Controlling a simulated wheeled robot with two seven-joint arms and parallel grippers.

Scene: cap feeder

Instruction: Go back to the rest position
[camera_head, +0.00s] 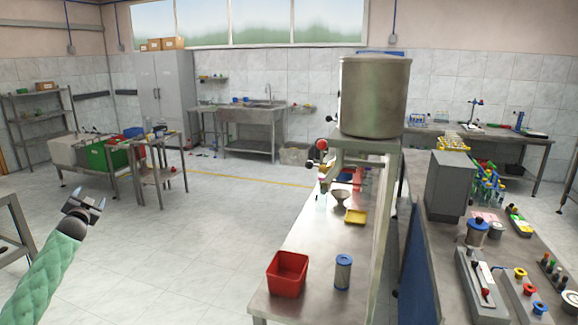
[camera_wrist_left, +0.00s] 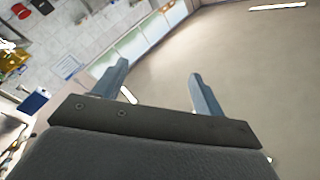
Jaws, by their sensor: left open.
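My left gripper (camera_head: 86,205) is raised at the left side of the head view, above the open floor and well away from the bench. Its arm, in a green sleeve, comes up from the lower left corner. In the left wrist view its two fingers (camera_wrist_left: 155,88) stand apart with nothing between them. Behind them are the plain ceiling and a row of windows, tilted in the picture. My right gripper is in neither view.
A metal bench (camera_head: 316,262) holds a red bin (camera_head: 287,273), a blue-lidded canister (camera_head: 343,272) and a yellow tray (camera_head: 355,216). A large metal drum (camera_head: 374,95) stands above it. A cluttered table is at the right. The floor (camera_head: 190,250) between my left arm and the bench is clear.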

